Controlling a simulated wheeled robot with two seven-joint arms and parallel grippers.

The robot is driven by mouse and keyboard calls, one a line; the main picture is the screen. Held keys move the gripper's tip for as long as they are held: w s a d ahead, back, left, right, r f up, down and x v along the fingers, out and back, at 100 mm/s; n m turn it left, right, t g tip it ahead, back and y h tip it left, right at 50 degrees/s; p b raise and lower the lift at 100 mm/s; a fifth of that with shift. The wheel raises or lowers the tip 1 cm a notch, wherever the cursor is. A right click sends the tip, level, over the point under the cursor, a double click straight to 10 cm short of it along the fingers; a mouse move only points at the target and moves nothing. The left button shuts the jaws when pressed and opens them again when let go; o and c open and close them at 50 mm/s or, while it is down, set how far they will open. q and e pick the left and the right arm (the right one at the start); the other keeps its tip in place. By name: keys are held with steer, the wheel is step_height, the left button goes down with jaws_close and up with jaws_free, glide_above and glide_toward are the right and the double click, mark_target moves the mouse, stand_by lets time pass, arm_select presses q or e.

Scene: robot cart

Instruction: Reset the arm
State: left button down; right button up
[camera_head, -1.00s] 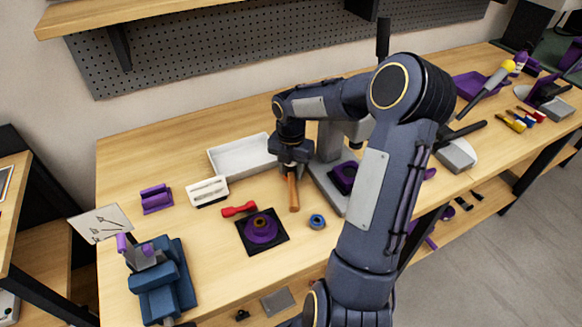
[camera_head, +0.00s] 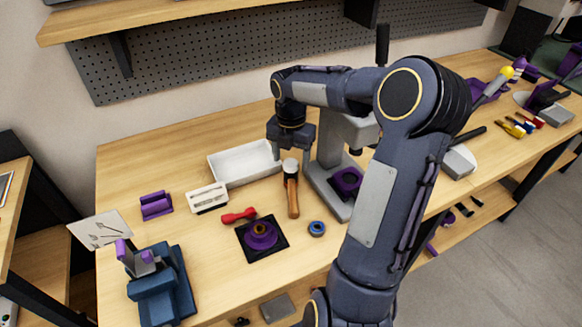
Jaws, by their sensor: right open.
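My right arm rises from the bottom right of the head view and bends over the workbench. My right gripper (camera_head: 291,152) hangs jaws down beside the grey press-like stand, open and holding nothing that I can see. A hammer-like tool with a wooden handle (camera_head: 292,192) and a pale round head lies on the bench just in front of the gripper, apart from it as far as I can tell. My left gripper is not in view.
A white tray (camera_head: 226,168) stands left of the gripper. The grey stand (camera_head: 323,182) is close on its right. A red dumbbell-shaped piece (camera_head: 239,216), a black mat with a purple part (camera_head: 261,236), and a blue ring (camera_head: 317,229) lie in front. A blue vise (camera_head: 163,290) is at front left.

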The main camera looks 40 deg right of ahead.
steer(key=shift+r, duration=0.5)
steer(key=shift+a+r, duration=0.15)
steer(key=shift+a, duration=0.05)
steer(key=s+a+r+m+t, duration=0.3)
steer(key=s+a+r+m, duration=0.3)
steer(key=s+a+m, duration=0.45)
steer(key=s+a+f+m+t+y, duration=0.2)
steer(key=s+a+m, duration=0.5)
steer(key=a+m, duration=0.4)
steer(key=m+y, duration=0.1)
steer(key=m, duration=0.1)
steer(key=shift+s+f+m+t+y, duration=0.25)
steer(key=shift+s+m+t+y, duration=0.05)
steer(key=shift+s+m+y, duration=0.1)
steer(key=shift+a, duration=0.1)
